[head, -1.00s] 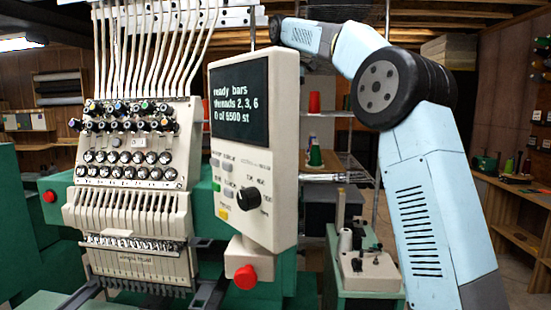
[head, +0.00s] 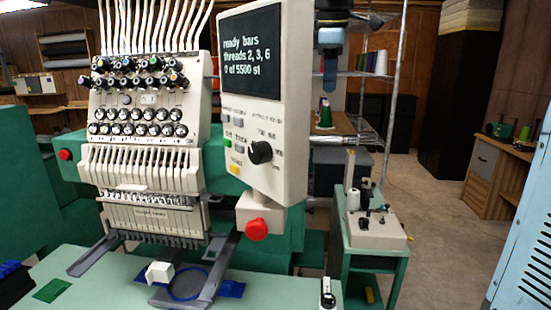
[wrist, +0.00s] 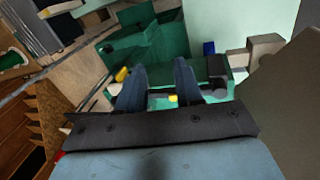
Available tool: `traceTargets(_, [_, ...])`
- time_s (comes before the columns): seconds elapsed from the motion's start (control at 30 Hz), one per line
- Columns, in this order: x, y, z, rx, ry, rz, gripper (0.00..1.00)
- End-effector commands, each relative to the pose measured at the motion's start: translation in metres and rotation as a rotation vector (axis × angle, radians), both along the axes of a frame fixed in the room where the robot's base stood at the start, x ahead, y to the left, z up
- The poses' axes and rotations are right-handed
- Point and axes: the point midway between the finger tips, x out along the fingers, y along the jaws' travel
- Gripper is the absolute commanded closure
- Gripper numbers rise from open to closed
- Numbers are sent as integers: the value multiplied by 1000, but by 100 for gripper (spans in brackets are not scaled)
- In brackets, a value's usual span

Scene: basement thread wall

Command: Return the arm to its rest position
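My gripper (wrist: 157,82) shows in the wrist view with its two dark blue fingers apart and nothing visible between them. In the head view my gripper (head: 329,72) hangs at the top, pointing down, just right of the control panel (head: 264,110); its fingers are seen edge-on there. The rest of the arm is outside the frame.
The embroidery machine (head: 148,130) stands left, its green table (head: 110,262) holding a blue hoop (head: 186,283) and a white block (head: 160,273). A red button (head: 257,229) sits below the panel. A small green cart (head: 374,262) stands right.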

Motion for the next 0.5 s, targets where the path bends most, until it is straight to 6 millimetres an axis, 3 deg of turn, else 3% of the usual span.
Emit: traceTargets(0.5, [-99, -53, -66, 151, -134, -518, 65])
